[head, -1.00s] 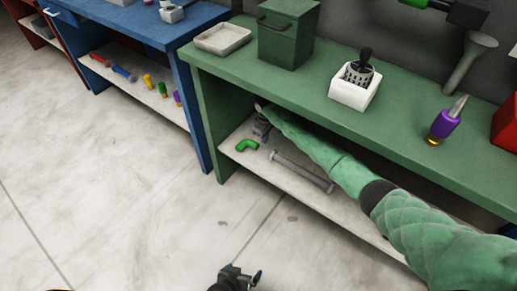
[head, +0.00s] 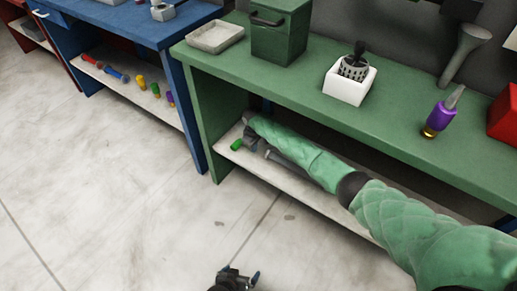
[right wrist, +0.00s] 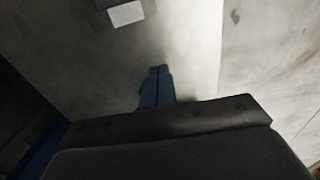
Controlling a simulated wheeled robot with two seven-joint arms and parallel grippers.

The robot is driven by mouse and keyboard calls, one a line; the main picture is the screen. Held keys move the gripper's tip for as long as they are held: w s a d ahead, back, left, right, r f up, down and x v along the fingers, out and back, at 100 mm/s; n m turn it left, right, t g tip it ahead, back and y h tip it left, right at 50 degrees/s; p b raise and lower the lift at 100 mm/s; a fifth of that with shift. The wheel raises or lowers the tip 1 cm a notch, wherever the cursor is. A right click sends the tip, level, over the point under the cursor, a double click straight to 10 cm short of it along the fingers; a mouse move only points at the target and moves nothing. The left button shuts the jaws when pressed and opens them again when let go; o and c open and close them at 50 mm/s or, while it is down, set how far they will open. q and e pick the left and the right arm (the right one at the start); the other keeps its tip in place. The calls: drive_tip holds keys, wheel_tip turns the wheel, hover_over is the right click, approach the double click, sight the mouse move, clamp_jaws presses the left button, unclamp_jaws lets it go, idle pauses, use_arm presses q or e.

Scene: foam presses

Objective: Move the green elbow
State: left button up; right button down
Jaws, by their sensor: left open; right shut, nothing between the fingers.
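The green elbow (head: 237,145) lies on the pale lower shelf (head: 280,178) of the green workbench, near its left end. Only part of it shows in the head view; my right gripper (head: 249,141) is over its right side, and I cannot tell if they touch. My left gripper (head: 235,278) is open and empty, low over the floor, well away from the shelf.
A grey rod (head: 285,163) lies on the shelf beside my right arm. The green bench top (head: 300,85) is close above the arm and holds a green box (head: 280,32), a white holder (head: 349,84) and a grey tray (head: 214,37). The floor in front is clear.

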sight(238, 139)
drive_tip(key=shift+w+a, duration=0.2)
use_arm(q)
drive_tip(key=shift+f, duration=0.1)
use_arm(e)
drive_tip(key=shift+a, duration=0.1)
drive_tip(key=shift+w+a, duration=0.2)
drive_tip(key=shift+a, duration=0.05)
drive_tip(key=w+a+b, duration=0.2)
drive_tip(key=a, duration=0.1)
drive_tip(key=w+a+b, duration=0.1)
drive_tip(key=a, duration=0.1)
drive_tip(key=shift+w+f, duration=0.1)
drive_tip(key=shift+w, duration=0.25)
drive_tip(key=shift+w+a, duration=0.2)
drive_tip(key=shift+a, duration=0.1)
drive_tip(key=shift+w+a+b, duration=0.25)
drive_tip(key=shift+a+b, duration=0.05)
use_arm(q)
drive_tip(key=shift+w+f+t, duration=0.3)
drive_tip(key=shift+w+f, duration=0.55)
drive_tip(key=shift+f, duration=0.2)
